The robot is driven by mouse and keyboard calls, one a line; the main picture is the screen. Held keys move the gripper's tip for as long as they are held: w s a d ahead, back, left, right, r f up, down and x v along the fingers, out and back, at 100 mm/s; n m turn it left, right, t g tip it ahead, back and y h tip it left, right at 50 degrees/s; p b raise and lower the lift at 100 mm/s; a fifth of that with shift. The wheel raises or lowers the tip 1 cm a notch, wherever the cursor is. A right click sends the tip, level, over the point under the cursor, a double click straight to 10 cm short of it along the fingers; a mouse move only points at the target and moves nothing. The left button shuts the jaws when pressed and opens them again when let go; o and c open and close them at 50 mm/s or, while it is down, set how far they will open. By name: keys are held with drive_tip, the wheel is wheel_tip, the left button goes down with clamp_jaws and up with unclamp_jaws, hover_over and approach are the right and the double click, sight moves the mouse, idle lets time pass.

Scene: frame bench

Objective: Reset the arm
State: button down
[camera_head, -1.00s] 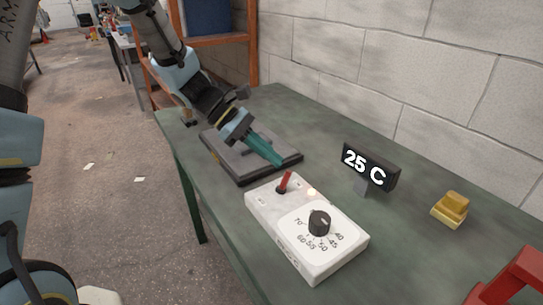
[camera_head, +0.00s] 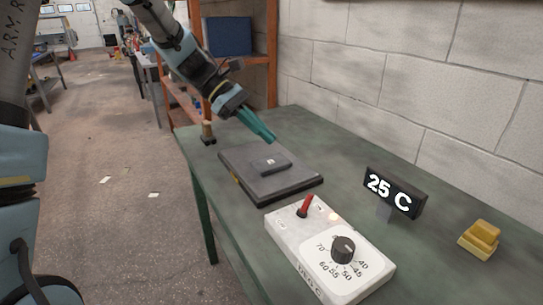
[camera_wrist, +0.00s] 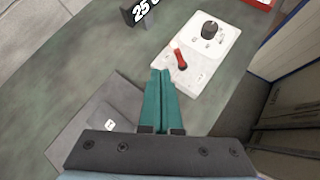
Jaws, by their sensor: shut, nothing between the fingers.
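My gripper (camera_head: 262,130) has teal fingers, shut together and empty. The control box also shows in the head view (camera_head: 290,239), with a red lever (camera_head: 305,206) and a black dial (camera_head: 343,249) on top.
A black display (camera_head: 395,193) reading 25 C stands on the green bench (camera_head: 330,145) behind the box. A yellow block (camera_head: 480,239) lies at the right. An orange-framed shelf with a blue bin (camera_head: 229,36) stands beyond the bench, and a block wall (camera_head: 400,80) runs behind it.

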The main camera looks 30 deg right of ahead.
drive_tip(key=shift+w+r, duration=0.3)
drive_tip(key=shift+r, duration=0.15)
drive_tip(key=w+a+f+m+t+y, duration=0.1)
drive_tip(key=a+f+m+t+y, duration=0.1)
drive_tip(key=a, duration=1)
drive_tip(key=w+a+f+m+t+y, duration=0.1)
drive_tip(key=a+f+m+t+y, duration=0.1)
drive_tip(key=a, duration=1.1)
drive_tip(key=w+a+f+m+t+y, duration=0.1)
drive_tip(key=a+f+t, duration=0.3)
drive_tip(key=a, duration=0.9)
drive_tip(key=shift+a+m+t+y, duration=0.2)
drive_tip(key=shift+m+t+y, duration=0.3)
drive_tip(key=shift+m+t, duration=0.35)
